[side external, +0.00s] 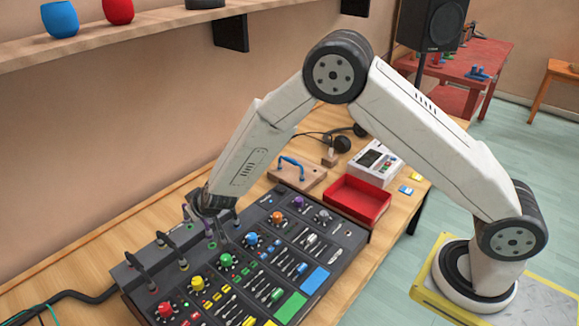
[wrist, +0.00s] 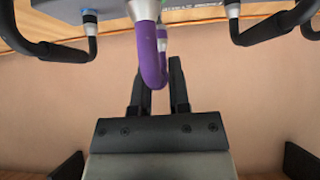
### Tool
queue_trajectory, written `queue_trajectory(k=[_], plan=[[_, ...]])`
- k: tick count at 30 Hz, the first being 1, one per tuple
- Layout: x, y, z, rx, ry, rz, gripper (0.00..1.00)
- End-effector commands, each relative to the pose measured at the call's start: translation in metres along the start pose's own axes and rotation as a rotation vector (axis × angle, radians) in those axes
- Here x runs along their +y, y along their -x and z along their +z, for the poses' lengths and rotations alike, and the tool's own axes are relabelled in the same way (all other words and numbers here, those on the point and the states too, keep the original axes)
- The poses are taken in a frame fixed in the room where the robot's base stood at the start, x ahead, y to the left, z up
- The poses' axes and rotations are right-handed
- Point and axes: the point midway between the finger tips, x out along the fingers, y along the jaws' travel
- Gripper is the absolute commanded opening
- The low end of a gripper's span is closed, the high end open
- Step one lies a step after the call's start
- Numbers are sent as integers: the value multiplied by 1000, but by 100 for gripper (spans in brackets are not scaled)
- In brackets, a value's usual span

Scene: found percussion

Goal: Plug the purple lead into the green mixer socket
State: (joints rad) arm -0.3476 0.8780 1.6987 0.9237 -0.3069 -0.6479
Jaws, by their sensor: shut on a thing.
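My gripper (side external: 212,226) is low over the back strip of the black mixer (side external: 330,236) and is shut on the purple lead. In the wrist view the purple lead (wrist: 153,62) bends in a loop by the fingers (wrist: 160,75), with a silver plug part (wrist: 146,11) at the top edge. A bit of green also shows at the wrist view's top edge. I cannot tell whether the plug tip is in the socket or above it.
Black leads stand plugged in along the back strip, one (side external: 182,265) close to the gripper; black leads flank it in the wrist view (wrist: 62,50). A red tray (side external: 357,200), a wooden block with blue handle (side external: 297,176) and a white device (side external: 374,164) stand beyond the mixer.

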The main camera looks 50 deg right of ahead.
Motion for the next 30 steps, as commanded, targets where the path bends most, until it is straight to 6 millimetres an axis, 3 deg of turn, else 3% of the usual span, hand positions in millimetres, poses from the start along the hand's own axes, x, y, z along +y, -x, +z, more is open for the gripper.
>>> queue_trajectory(k=[30], plan=[[0,-12,12,1,0,0,0]])
